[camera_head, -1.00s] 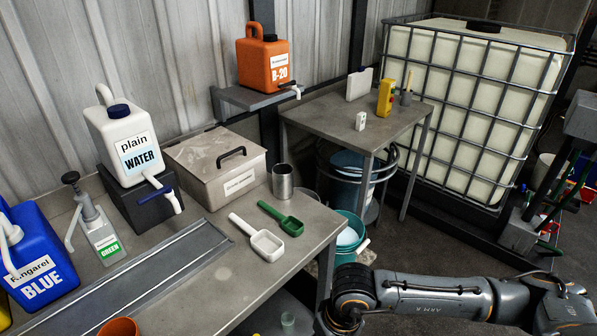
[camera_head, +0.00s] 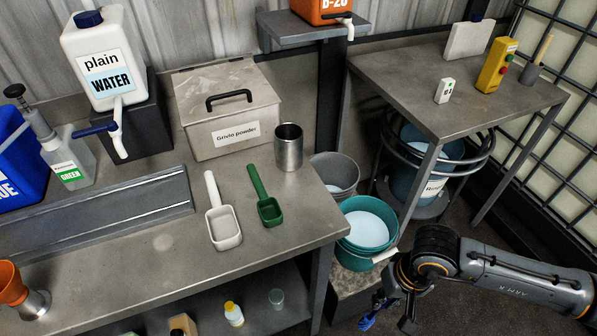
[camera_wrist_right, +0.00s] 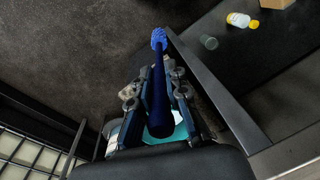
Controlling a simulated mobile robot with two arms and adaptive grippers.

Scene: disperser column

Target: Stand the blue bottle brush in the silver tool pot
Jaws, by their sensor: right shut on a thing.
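The silver tool pot (camera_head: 289,148) stands upright on the metal bench, near the right front corner of the lidded metal box. My right gripper (camera_head: 392,308) is low in front of the bench's right end, below the bench top. It is shut on the blue bottle brush (camera_head: 368,320), of which only a little shows at the bottom of the head view. In the right wrist view the brush (camera_wrist_right: 159,85) lies between the fingers (camera_wrist_right: 158,98), its bristle head pointing away from the wrist. My left gripper is not in view.
A white scoop (camera_head: 223,222) and a green scoop (camera_head: 267,205) lie left of the pot. The metal box (camera_head: 227,110) stands behind them. A teal bucket (camera_head: 367,232) and a grey bucket (camera_head: 334,176) stand beside the bench's right end.

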